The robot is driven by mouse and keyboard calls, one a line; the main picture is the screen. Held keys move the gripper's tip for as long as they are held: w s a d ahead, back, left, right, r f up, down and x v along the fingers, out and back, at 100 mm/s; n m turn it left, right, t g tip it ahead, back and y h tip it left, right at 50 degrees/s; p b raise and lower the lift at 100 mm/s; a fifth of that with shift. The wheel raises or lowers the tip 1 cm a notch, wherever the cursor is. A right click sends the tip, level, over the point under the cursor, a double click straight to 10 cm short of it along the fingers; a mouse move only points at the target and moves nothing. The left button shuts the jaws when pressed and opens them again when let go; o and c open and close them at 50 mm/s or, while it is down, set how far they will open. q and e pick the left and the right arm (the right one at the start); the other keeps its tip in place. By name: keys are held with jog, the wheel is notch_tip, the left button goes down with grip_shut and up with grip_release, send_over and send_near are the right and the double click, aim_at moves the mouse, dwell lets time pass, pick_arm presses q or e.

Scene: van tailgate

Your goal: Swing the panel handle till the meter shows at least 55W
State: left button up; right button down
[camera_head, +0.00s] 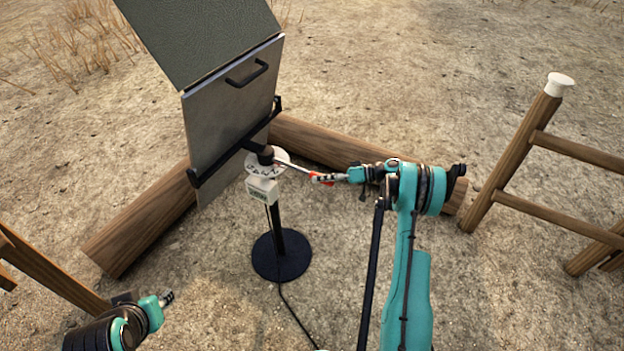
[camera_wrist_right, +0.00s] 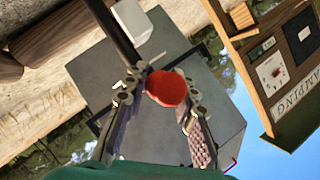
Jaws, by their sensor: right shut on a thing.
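The tilted panel (camera_head: 228,120) stands on a black post with a round base. A thin handle rod (camera_head: 293,165) runs right from its pivot and ends in a red knob (camera_head: 316,177). My right gripper (camera_head: 324,178) is shut on the red knob, which also shows between the fingers in the right wrist view (camera_wrist_right: 166,89). The white meter box (camera_head: 262,191) sits on the post below a white marked dial (camera_head: 266,163). Its reading is too small to make out. My left gripper (camera_head: 166,299) is low at the left, away from the panel; its fingers are too small to judge.
Logs (camera_head: 137,220) lie on the ground left of and behind the post. A wooden frame (camera_head: 520,150) with a white cap stands at the right. A black cable runs from the round base (camera_head: 282,256) toward me. Open dry ground lies around.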

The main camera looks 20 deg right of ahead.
jog(key=shift+w+d+r, duration=0.1)
jog(key=shift+w+d, duration=0.05)
jog(key=c, duration=1.2)
grip_release()
jog(key=v, duration=1.2)
